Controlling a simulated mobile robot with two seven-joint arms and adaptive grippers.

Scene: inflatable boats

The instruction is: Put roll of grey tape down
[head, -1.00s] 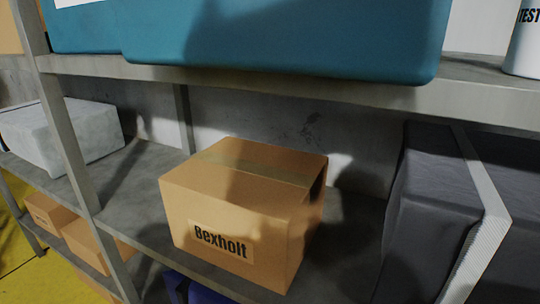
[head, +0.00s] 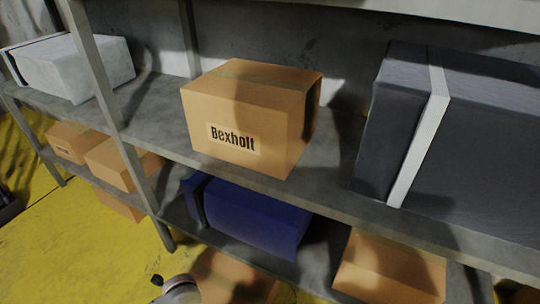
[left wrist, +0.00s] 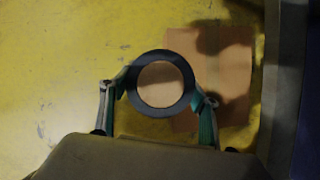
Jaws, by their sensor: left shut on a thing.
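The roll of grey tape (left wrist: 158,55) is a dark ring in the left wrist view, seen face on, with a brown surface showing through its hole. My left gripper (left wrist: 161,86) is shut on it, with one finger on each side of the ring. The roll is held above a yellow floor (left wrist: 70,70) and overlaps the left part of a flat brown cardboard surface (left wrist: 225,75), which carries dark shadows. The height of the roll above it is hard to tell. The roll cannot be made out in the head view. My right gripper is in neither view.
A grey shelf (head: 150,110) holds the Bexholt box (head: 245,115), a strapped dark case (head: 480,130) and a pale block (head: 75,68). Below are a blue bundle (head: 250,220) and cardboard boxes (head: 390,265). A dark upright edge (left wrist: 285,80) stands right of the roll in the wrist view.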

